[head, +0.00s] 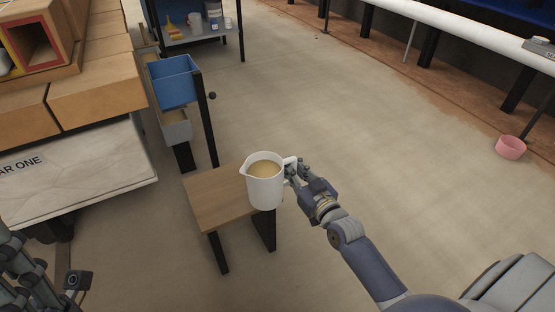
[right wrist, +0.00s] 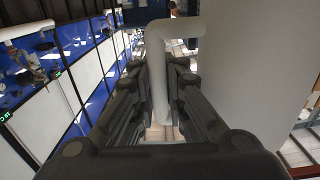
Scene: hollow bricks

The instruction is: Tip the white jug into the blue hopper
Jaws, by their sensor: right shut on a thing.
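The white jug (head: 265,188) is upright in the head view, with tan contents (head: 264,169) inside and its spout to the left. My right gripper (head: 292,172) is shut on its handle at the right side. In the right wrist view the handle (right wrist: 160,85) passes between the fingers (right wrist: 158,100), and the jug's wall (right wrist: 255,75) fills the right. The blue hopper (head: 174,88) stands up and left of the jug, clearly apart from it. Part of my left arm shows at the lower left; its finger state is unclear.
A small wooden stool (head: 213,198) is under and left of the jug; I cannot tell whether they touch. A dark post (head: 207,120) rises beside the hopper. A bench with bricks (head: 95,95) fills the left. A pink bowl (head: 510,147) lies far right. The middle floor is clear.

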